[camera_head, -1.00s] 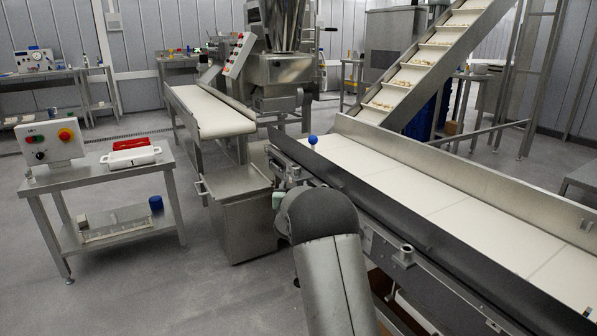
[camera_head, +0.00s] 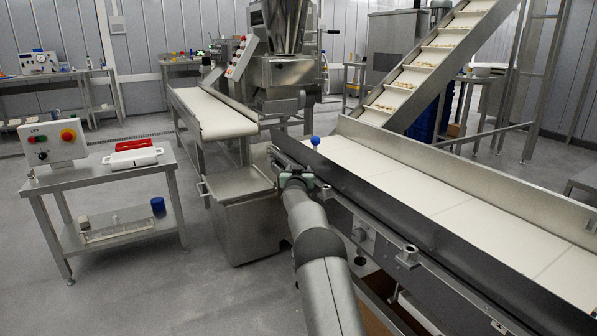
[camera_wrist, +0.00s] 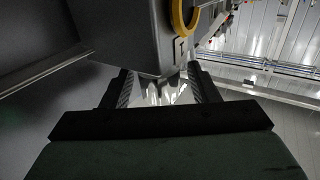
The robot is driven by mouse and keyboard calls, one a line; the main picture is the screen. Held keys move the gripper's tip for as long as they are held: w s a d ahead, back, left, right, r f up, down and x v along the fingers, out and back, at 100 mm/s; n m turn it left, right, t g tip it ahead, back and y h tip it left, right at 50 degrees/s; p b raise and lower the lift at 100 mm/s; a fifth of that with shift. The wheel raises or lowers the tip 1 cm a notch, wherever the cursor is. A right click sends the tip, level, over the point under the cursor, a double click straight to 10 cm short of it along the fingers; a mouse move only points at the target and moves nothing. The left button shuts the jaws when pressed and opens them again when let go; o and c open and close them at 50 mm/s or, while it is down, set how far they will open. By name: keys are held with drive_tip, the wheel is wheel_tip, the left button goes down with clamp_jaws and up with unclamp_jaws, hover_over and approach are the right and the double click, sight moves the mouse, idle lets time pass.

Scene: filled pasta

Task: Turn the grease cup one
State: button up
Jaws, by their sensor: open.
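My gripper (camera_wrist: 160,84) is open in the wrist view, with its two dark ridged fingers apart. A bright, shiny metal shape (camera_wrist: 160,94) shows between and behind the fingers; I cannot tell whether it is the grease cup or whether the fingers touch it. A grey machine body (camera_wrist: 125,35) with a yellow ring (camera_wrist: 184,16) and a small label stands just beyond the fingertips. In the head view my arm reaches to the near end of the belt conveyor, and its wrist (camera_head: 294,181) hides what lies in front of it. No cup marked one is clearly readable.
A metal bin (camera_head: 245,222) stands left of my arm. A steel table (camera_head: 100,178) with a control box (camera_head: 53,143) is further left, with open floor between.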

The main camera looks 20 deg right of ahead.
drive_tip(key=c, duration=0.9)
drive_tip(key=r+p, duration=0.1)
drive_tip(key=p, duration=0.3)
drive_tip(key=shift+m+h, duration=0.3)
drive_tip(key=shift+c, duration=0.2)
drive_tip(key=p, duration=0.3)
drive_tip(key=shift+w+r+m+g+h, duration=0.1)
drive_tip(key=shift+m+g+h, duration=0.2)
drive_tip(key=shift+g+h, duration=0.1)
drive_tip(key=shift+h+p, duration=0.3)
drive_tip(key=shift+p, duration=0.85)
drive_tip(key=m+g+h+p, duration=0.1)
drive_tip(key=p, duration=0.2)
drive_tip(key=shift+a, duration=0.1)
drive_tip(key=shift+w+a+f+m+g+h, duration=0.1)
drive_tip(key=shift+f+m+g+h, duration=0.35)
drive_tip(key=shift+h, duration=0.25)
drive_tip(key=shift+f+m+g+b, duration=0.25)
drive_tip(key=shift+m+b, duration=0.1)
drive_tip(key=shift+b, duration=0.45)
drive_tip(key=shift+r+m+g+h+b, duration=0.1)
drive_tip(key=shift+m+g+h+b, duration=0.3)
drive_tip(key=shift+g+h+b, duration=0.45)
